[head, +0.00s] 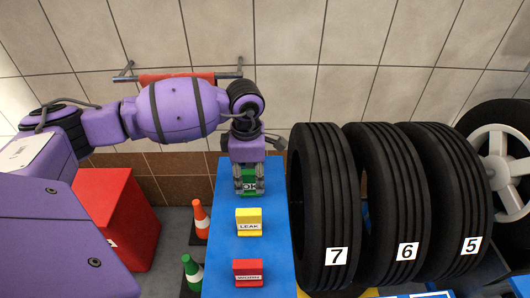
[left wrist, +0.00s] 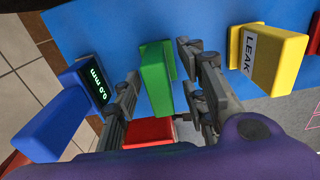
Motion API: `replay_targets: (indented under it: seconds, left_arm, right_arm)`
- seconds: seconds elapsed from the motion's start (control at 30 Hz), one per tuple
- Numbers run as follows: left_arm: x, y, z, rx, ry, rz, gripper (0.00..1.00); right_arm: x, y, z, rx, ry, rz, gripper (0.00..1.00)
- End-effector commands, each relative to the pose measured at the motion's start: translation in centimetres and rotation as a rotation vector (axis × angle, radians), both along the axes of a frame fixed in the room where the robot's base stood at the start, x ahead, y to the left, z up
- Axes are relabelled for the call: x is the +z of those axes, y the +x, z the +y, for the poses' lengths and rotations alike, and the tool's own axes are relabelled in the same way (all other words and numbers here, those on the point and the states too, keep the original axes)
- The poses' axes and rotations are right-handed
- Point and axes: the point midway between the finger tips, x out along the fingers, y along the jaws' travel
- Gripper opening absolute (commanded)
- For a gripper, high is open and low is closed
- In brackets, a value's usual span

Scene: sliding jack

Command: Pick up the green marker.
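The green marker (head: 248,189) stands on the blue bench (head: 279,250), partly hidden behind my left gripper (head: 249,181) in the head view. The left wrist view shows the green marker (left wrist: 155,80) as an upright block between the two spread fingers of my left gripper (left wrist: 163,92). A gap shows on both sides of the marker, so the gripper is open around it and not closed on it. My right gripper is in neither view.
A yellow LEAK marker (head: 249,223) and a red marker (head: 248,271) stand nearer on the bench. A blue gauge reading 0.0 mm (left wrist: 60,122) is beside the left finger. Large tyres (head: 325,215) stand right of the bench; cones (head: 201,220) and a red cabinet (head: 118,215) are left.

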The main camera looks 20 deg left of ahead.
Motion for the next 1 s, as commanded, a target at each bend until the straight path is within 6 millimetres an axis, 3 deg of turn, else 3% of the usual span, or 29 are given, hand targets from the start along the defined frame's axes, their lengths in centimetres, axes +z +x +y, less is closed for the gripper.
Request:
replay_targets:
  seconds: [0.13,0.37,0.7,1.0]
  left_arm:
    - [-1.4,0.0,0.1,0.000,0.001,0.000,0.39]
    - [-1.7,0.0,0.0,-0.001,0.000,0.000,0.39]
    - [-1.6,0.0,0.0,0.000,0.000,0.000,0.00]
    - [-1.5,0.0,0.0,0.000,0.000,-0.001,0.00]
  right_arm:
    - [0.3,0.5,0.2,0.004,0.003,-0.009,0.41]
    - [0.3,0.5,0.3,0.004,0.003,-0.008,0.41]
    - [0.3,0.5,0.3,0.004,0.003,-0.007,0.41]
    - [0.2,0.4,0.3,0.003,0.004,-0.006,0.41]
